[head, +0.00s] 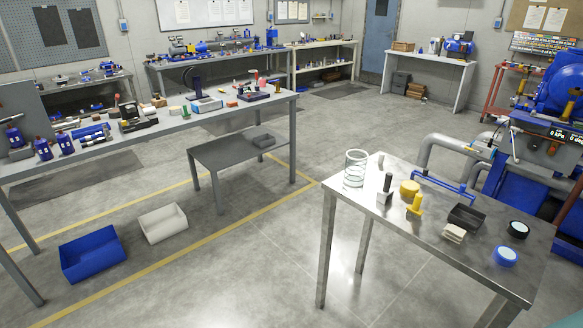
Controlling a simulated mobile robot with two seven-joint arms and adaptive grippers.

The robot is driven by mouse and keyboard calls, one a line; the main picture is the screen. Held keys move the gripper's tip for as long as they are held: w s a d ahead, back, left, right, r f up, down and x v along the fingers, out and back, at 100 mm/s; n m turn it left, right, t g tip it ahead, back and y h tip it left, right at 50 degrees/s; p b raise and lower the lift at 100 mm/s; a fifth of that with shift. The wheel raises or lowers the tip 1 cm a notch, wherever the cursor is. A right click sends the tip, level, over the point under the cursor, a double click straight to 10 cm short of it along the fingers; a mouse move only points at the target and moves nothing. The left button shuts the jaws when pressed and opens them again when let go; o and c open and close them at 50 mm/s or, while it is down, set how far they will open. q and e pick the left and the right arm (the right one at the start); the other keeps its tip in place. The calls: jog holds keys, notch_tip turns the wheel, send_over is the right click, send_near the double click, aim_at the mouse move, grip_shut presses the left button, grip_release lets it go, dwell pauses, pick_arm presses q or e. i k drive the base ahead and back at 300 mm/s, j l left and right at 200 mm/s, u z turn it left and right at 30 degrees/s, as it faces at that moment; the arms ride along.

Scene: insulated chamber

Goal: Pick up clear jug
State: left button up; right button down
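A clear jug (355,169) stands upright at the back left corner of the metal table (345,192) on the right. It looks like a see-through cylinder, and I cannot make out a handle. Nothing touches it from my side. Neither of my grippers shows in the head view.
Near the jug are a dark-handled tool (386,188), a yellow round piece (409,188), a yellow tool (415,205) and a blue bar (442,186). A black tray (466,217) and tape rolls lie further right. Blue (92,254) and white (163,223) bins sit on the floor.

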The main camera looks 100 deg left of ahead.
aim_at(353, 169)
jog(key=u, duration=2.95)
jog(key=j+z, duration=0.1)
jog(key=z, duration=0.3)
jog(key=i+j+z, duration=0.1)
jog(key=z, duration=0.35)
jog(key=j+z, duration=0.1)
jog(key=z, duration=0.3)
jog(key=i+j+z, duration=0.1)
jog(key=z, duration=0.3)
jog(key=j+z, duration=0.35)
jog(key=k+j+z, duration=0.1)
jog(key=j+z, duration=0.2)
jog(key=j, duration=0.25)
jog(key=k+j+z, duration=0.15)
jog(key=j, duration=0.15)
jog(key=j+z, duration=0.1)
jog(key=j, duration=0.25)
jog(key=k+j+z, duration=0.15)
jog(key=k+j, duration=0.1)
jog(key=j, duration=0.25)
jog(key=k+j, duration=0.1)
jog(key=j, duration=0.25)
jog(key=k+j+z, duration=0.1)
jog(key=j, duration=0.25)
